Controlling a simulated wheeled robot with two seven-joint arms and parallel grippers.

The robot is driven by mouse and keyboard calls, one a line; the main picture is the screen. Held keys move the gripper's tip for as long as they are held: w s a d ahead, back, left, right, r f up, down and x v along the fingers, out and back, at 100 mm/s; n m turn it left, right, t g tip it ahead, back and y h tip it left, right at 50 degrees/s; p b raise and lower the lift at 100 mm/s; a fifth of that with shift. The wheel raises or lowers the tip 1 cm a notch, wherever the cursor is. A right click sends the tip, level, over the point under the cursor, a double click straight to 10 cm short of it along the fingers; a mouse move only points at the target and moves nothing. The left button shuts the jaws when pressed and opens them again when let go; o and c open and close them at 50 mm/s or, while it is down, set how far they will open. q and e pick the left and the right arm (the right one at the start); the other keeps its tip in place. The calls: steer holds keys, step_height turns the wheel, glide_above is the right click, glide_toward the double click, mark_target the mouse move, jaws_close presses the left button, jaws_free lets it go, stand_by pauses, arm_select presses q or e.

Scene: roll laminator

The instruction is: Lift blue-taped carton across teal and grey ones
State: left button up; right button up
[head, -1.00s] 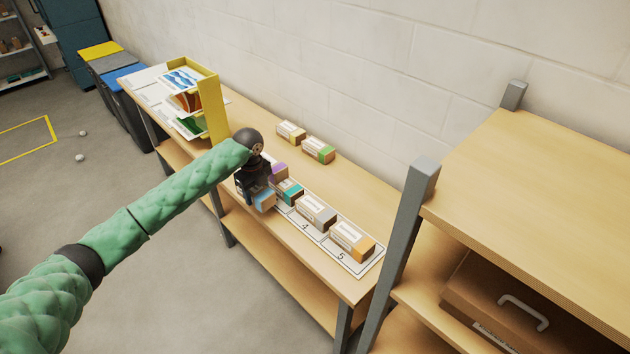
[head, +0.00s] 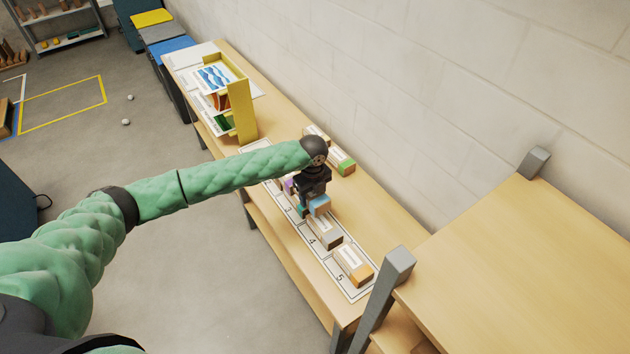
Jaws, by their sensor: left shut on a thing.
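The teal carton (head: 301,211) is mostly hidden behind the gripper and held carton; only a small teal part shows. The grey-taped carton (head: 325,234) sits by number 4, just nearer than the held carton. I cannot tell the exact height of the held carton. My right gripper is not in view.
Green-taped (head: 342,163) and yellow-taped (head: 317,134) cartons stand near the wall. A yellow stand (head: 242,112) is farther back. A grey post (head: 392,270) rises at the near end.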

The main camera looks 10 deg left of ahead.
arm_select(q)
steer(key=shift+s+f+b, duration=0.15)
steer(key=shift+f+b, duration=0.45)
step_height(320, 180, down, 2)
steer(key=shift+f+b, duration=0.1)
steer(key=shift+b, duration=0.65)
steer(key=shift+f, duration=0.5)
steer(key=o, duration=1.1)
steer(key=shift+o, duration=0.2)
steer(key=shift+r, duration=0.1)
